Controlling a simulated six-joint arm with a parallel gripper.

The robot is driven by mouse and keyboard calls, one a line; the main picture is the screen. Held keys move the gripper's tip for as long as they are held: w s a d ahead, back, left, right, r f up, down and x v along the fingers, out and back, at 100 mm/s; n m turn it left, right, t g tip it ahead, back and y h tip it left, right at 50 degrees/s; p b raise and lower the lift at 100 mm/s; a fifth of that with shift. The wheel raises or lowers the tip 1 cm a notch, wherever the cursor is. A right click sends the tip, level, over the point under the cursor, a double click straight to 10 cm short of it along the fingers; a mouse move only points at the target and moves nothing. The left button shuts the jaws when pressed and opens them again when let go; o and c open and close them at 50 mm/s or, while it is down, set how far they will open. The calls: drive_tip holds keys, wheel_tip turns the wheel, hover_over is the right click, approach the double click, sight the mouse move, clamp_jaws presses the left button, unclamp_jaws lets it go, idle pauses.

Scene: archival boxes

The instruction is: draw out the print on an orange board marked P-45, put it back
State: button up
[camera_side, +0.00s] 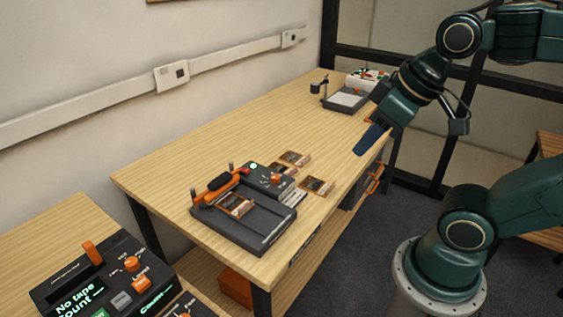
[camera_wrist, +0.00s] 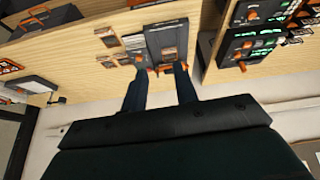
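Several small prints on orange-brown boards lie on the wooden table in the side view: one print (camera_side: 295,158) at the back and another print (camera_side: 317,186) near the front edge. Another print (camera_side: 236,204) sits in a dark device (camera_side: 262,229) with an orange handle (camera_side: 221,187). No P-45 mark is legible, so I cannot tell which board it is. My gripper (camera_side: 372,139) hangs right of the prints, apart from them. In the wrist view my gripper (camera_wrist: 161,72) has its two fingers apart with nothing between them, and the device (camera_wrist: 167,38) shows beyond them.
A grey tray (camera_side: 347,101) and a small dark stand (camera_side: 318,87) are at the table's far end. A control panel (camera_side: 107,283) stands on another table at lower left. The table (camera_side: 235,135) is clear between the prints and the tray.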

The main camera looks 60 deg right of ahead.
drive_tip(key=w+n+g, duration=0.1)
drive_tip(key=w+n, duration=0.4)
drive_tip(key=w, duration=0.3)
drive_tip(key=n+g, duration=0.4)
drive_tip(key=n, duration=0.8)
hover_over(246, 201)
drive_tip(key=s+a, duration=0.3)
wheel_tip(246, 201, down, 14)
drive_tip(key=shift+w, duration=0.25)
drive_tip(key=shift+d+f, duration=0.1)
drive_tip(key=shift+f, duration=6.85)
clamp_jaws()
